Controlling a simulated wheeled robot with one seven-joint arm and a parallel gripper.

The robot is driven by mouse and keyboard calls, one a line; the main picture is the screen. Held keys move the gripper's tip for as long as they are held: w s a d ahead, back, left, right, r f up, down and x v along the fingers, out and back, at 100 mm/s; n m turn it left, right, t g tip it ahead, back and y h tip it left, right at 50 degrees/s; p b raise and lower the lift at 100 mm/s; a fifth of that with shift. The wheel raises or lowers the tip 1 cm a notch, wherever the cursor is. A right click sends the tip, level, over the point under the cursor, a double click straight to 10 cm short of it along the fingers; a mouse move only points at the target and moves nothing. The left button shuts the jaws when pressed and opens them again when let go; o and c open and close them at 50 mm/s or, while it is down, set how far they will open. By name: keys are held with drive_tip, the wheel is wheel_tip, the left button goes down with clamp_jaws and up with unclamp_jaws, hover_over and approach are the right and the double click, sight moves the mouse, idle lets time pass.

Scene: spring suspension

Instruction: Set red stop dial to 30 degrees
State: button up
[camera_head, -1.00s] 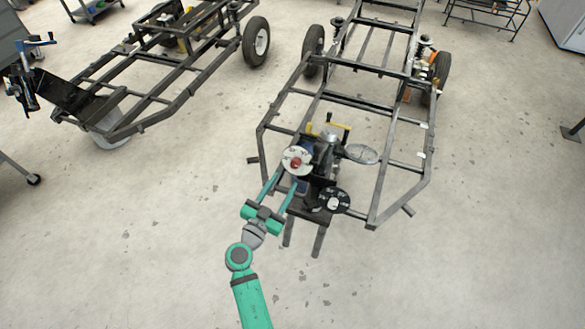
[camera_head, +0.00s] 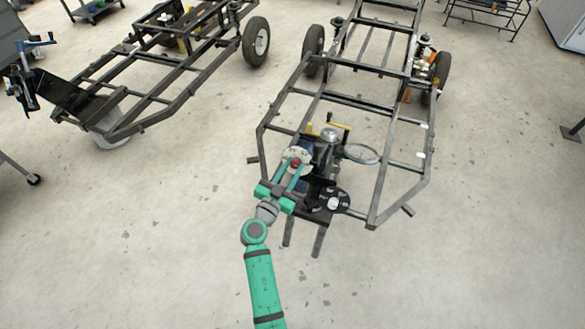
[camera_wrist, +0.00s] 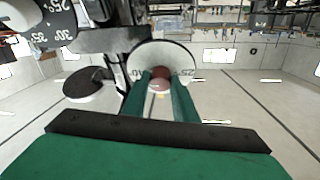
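The red stop dial is a white disc (camera_head: 290,153) with a red knob (camera_head: 296,163) at its centre, on the machine at the front of the right frame. In the wrist view the white disc (camera_wrist: 162,52) is ahead, with number marks at its left and right edges and the red knob (camera_wrist: 159,79) in the middle. My gripper (camera_head: 292,170) is at the dial, its two green fingers (camera_wrist: 161,88) on either side of the knob. They look open; narrow gaps seem to remain, though contact is hard to judge. The dial's pointer is not readable.
A black dial (camera_head: 333,200) with white marks sits right of my gripper; it also shows in the wrist view (camera_wrist: 42,22). A silver ring-like wheel (camera_head: 361,153) and a yellow handle (camera_head: 320,129) are close by. Floor in front is clear.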

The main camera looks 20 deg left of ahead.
drive_tip(key=shift+c, duration=1.4)
drive_tip(key=shift+n, duration=0.4)
drive_tip(key=n+y, duration=0.2)
drive_tip(key=n, duration=0.3)
drive_tip(key=shift+d, duration=0.2)
drive_tip(key=n+y, duration=0.1)
drive_tip(key=n, duration=0.1)
drive_tip(key=n+y, duration=0.1)
drive_tip(key=n, duration=0.2)
drive_tip(key=shift+r+g+y, duration=0.1)
drive_tip(key=shift+g+y, duration=0.3)
drive_tip(key=shift+d+n+g+y, duration=0.1)
drive_tip(key=shift+n+g+y, duration=0.2)
drive_tip(key=shift+n, duration=0.8)
drive_tip(key=shift+d+n+g+y, duration=0.1)
drive_tip(key=shift+n+g+y, duration=0.2)
drive_tip(key=shift+n, duration=0.8)
drive_tip(key=n, duration=0.2)
drive_tip(key=n+g+y, duration=0.1)
drive_tip(key=n, duration=0.1)
drive_tip(key=n+g, duration=0.1)
drive_tip(key=n, duration=0.1)
drive_tip(key=shift+w+d+r, duration=0.1)
drive_tip(key=shift+w+r, duration=0.05)
drive_tip(key=shift+r, duration=0.1)
drive_tip(key=n+g, duration=0.2)
drive_tip(key=n, duration=0.4)
drive_tip(key=shift+r, duration=0.1)
drive_tip(key=shift+g, duration=0.3)
